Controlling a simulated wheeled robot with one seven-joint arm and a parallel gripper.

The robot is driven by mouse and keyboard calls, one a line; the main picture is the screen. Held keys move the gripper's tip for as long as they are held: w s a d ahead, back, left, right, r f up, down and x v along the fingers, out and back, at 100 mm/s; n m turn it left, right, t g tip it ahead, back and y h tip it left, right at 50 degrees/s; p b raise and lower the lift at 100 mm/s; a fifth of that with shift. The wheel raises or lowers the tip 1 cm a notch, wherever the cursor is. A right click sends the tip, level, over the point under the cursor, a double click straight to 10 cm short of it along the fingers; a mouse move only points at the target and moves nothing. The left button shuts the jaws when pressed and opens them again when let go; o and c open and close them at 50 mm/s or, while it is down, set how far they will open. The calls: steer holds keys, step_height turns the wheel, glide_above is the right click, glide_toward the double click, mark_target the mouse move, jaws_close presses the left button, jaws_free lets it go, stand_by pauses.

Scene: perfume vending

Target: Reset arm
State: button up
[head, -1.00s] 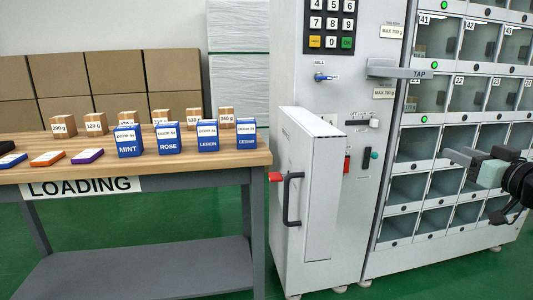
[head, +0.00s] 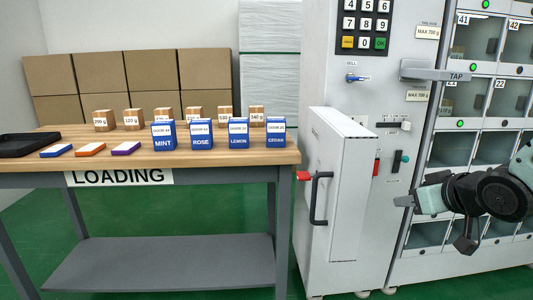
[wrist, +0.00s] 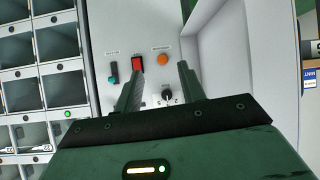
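My gripper shows in the wrist view (wrist: 160,90), with its two fingers spread apart and nothing between them. In the head view my arm is folded at the right, in front of the locker doors (head: 487,97). The fingertips cannot be made out clearly there.
The loading table (head: 200,158) stands at the left with blue boxes (head: 201,136), brown weight boxes (head: 103,120), flat coloured cases (head: 90,149) and a black tray (head: 30,153). The machine's white door (head: 337,185) with a black handle (head: 316,198) juts out. Green floor lies in front.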

steer(key=s+a+f+n+g, duration=0.1)
steer(key=s+a+f+g, duration=0.15)
steer(key=s+a, duration=0.35)
steer(key=s+a+f+n+g, duration=0.2)
steer(key=s+a+g, duration=0.15)
steer(key=a, duration=0.35)
steer(key=s+a+f+n+g, duration=0.1)
steer(key=s+a+n+g, duration=0.35)
steer(key=s, duration=1.15)
step_height(320, 180, up, 29)
steer(key=a+m+p, duration=0.2)
steer(key=p, duration=2.7)
steer(key=shift+g+h, duration=0.3)
steer(key=shift+g, duration=0.05)
